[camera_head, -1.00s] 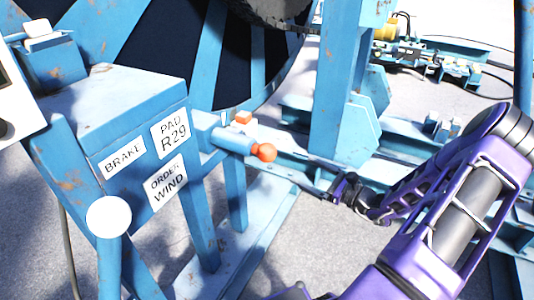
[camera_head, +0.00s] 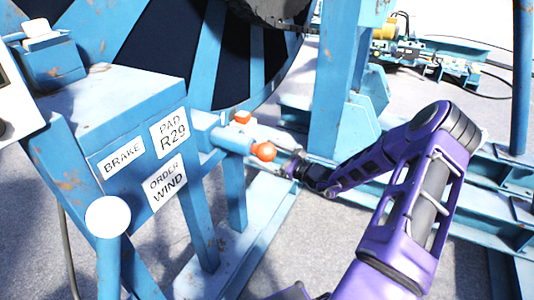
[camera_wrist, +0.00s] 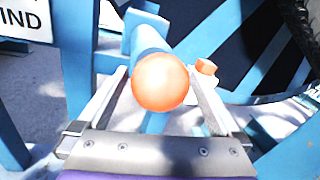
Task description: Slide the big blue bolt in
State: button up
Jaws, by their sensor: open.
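The big blue bolt (camera_head: 231,139) lies level in a bracket beside the labelled blue box, with a round orange knob (camera_head: 264,151) on its near end. In the wrist view the orange knob (camera_wrist: 160,81) fills the middle, and the bolt's blue shaft (camera_wrist: 145,38) runs away behind it. My gripper (camera_head: 289,166) is at the knob's right in the head view. In the wrist view my gripper's fingers (camera_wrist: 163,90) stand open, one on each side of the knob. I cannot tell whether either finger touches it.
A small orange block (camera_head: 242,117) sits just above the bolt. The blue box (camera_head: 138,144) bears labels reading BRAKE, PAD R29 and ORDER WIND. A white-knobbed lever (camera_head: 108,217) stands in front. A blue post (camera_head: 338,85) and the dark reel (camera_head: 255,60) stand behind.

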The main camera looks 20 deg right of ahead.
aim_at(237, 144)
grip_shut()
jog(key=x, duration=0.3)
jog(key=a+x, duration=0.1)
jog(key=x, duration=0.3)
jog(key=s+b+x, duration=0.1)
jog(key=x, duration=0.2)
jog(key=shift+w+a, duration=0.25)
jog(key=shift+a, duration=0.25)
jog(key=shift+r, duration=0.1)
grip_release()
jog(key=shift+w+a, duration=0.15)
